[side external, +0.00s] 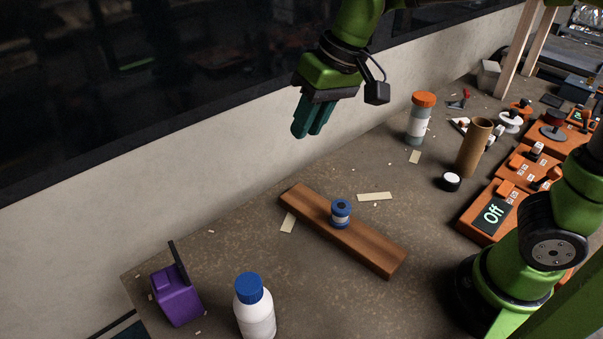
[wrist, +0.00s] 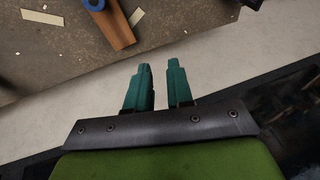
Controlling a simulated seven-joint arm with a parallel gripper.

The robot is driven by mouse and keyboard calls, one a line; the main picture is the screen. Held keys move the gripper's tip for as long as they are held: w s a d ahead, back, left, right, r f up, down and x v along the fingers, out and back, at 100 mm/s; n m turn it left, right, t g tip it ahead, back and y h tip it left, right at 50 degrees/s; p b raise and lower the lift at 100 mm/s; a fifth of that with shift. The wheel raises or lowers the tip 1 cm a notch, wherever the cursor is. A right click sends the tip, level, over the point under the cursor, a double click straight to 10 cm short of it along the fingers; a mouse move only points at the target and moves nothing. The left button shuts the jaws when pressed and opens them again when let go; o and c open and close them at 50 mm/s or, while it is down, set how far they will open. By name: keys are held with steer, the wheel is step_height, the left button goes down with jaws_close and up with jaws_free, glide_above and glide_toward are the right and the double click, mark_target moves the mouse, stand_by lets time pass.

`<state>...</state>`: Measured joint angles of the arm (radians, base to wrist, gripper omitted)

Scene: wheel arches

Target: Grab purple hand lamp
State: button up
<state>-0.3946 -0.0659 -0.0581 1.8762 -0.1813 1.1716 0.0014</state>
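The purple hand lamp (side external: 176,298) stands at the near left end of the table in the side external view, with a dark flat panel rising from its top. It does not show in the wrist view. My gripper (side external: 304,132) is up in the air near the back wall, well to the right of the lamp and above it. In the wrist view its two teal fingers (wrist: 159,64) are apart with a gap and nothing between them.
A white bottle with a blue cap (side external: 255,308) stands just right of the lamp. A wooden plank (side external: 370,245) with a blue spool (side external: 341,212) lies mid-table. An orange-capped jar (side external: 420,118), a cardboard tube (side external: 473,148) and orange boxes (side external: 487,215) stand to the right.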

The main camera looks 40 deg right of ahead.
steer(key=w+a+g, duration=0.1)
steer(key=w+a, duration=0.4)
steer(key=a, duration=0.2)
steer(key=m+g+h, duration=0.1)
steer(key=g+h, duration=0.1)
steer(key=h, duration=0.1)
glide_above(174, 253)
steer(key=shift+f, duration=1.15)
step_height(174, 253, down, 9)
steer(key=shift+a+r, duration=0.1)
steer(key=shift+r, duration=0.05)
step_height(174, 253, down, 5)
steer(key=shift+f, duration=0.1)
